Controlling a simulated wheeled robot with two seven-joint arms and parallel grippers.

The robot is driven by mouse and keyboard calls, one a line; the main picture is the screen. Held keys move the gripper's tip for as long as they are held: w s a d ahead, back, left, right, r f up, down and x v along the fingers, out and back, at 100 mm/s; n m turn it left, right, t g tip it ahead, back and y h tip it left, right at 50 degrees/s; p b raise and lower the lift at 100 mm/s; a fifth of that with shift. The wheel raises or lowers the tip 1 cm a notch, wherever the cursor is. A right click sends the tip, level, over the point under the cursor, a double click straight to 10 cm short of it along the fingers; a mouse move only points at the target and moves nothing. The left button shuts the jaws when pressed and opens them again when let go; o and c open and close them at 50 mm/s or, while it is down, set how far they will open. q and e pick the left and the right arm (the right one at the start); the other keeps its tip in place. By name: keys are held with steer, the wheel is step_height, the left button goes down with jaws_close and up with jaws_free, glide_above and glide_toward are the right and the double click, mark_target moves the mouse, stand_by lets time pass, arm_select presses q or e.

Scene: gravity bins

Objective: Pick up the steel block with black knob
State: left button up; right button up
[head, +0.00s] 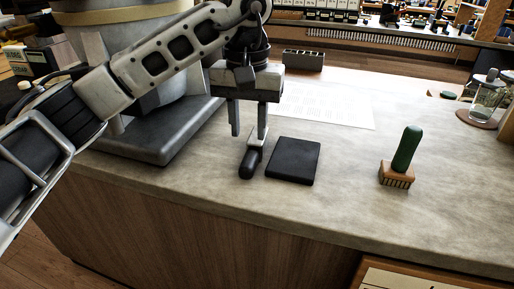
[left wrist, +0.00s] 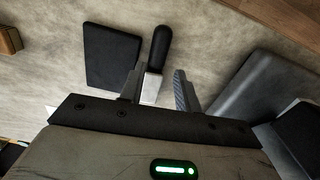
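The steel block with black knob (head: 250,162) lies on the counter, its black handle pointing toward the front edge and its steel part at the back. In the left wrist view the black handle (left wrist: 160,47) points up and away, and the steel part (left wrist: 151,88) shows between the fingers. My left gripper (head: 248,136) is open and points down over the steel part. In the left wrist view, the left gripper (left wrist: 158,78) has its left finger close beside the steel and a gap to its right finger. I cannot tell whether the left finger touches. My right gripper is out of view.
A black flat pad (head: 293,161) lies just right of the handle. A green-handled brush (head: 404,156) stands further right. A grey slotted box (head: 303,60) and a white sheet (head: 325,104) lie behind. A large grey machine base (head: 150,135) stands left. The front right counter is clear.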

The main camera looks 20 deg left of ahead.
mark_target(250, 156)
arm_select(q)
steer(key=shift+s+d+f, duration=0.1)
steer(key=shift+f, duration=3.35)
jaws_close()
